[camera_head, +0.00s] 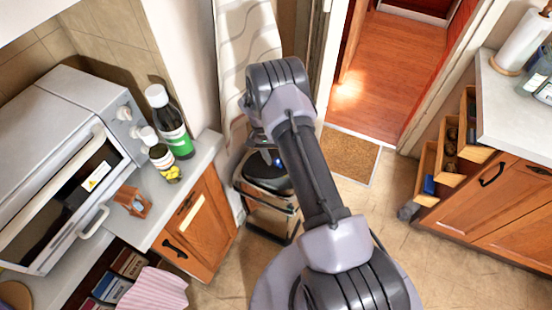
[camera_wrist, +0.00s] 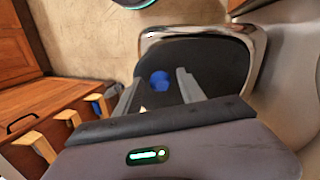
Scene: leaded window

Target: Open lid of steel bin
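The steel bin stands on the floor in the middle of the head view, its dark top (camera_head: 262,178) partly covered by my arm. In the wrist view its shiny steel rim (camera_wrist: 252,38) curves around a black top (camera_wrist: 208,55). A small blue spot (camera_wrist: 160,79) shows on or in that top; I cannot tell which. My gripper (camera_wrist: 159,82) is open, its two grey fingers apart over the black top with nothing clearly between them. Whether the fingers touch the bin cannot be told. In the head view the fingers are mostly hidden by my wrist.
A wooden cabinet (camera_head: 197,225) with bottles and a steel oven (camera_head: 60,150) on its counter stands left of the bin. An ironing board (camera_head: 240,40) leans behind. Open drawers (camera_head: 452,140) stick out at the right. Floor between the bin and drawers is clear, with a brown mat (camera_head: 348,158).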

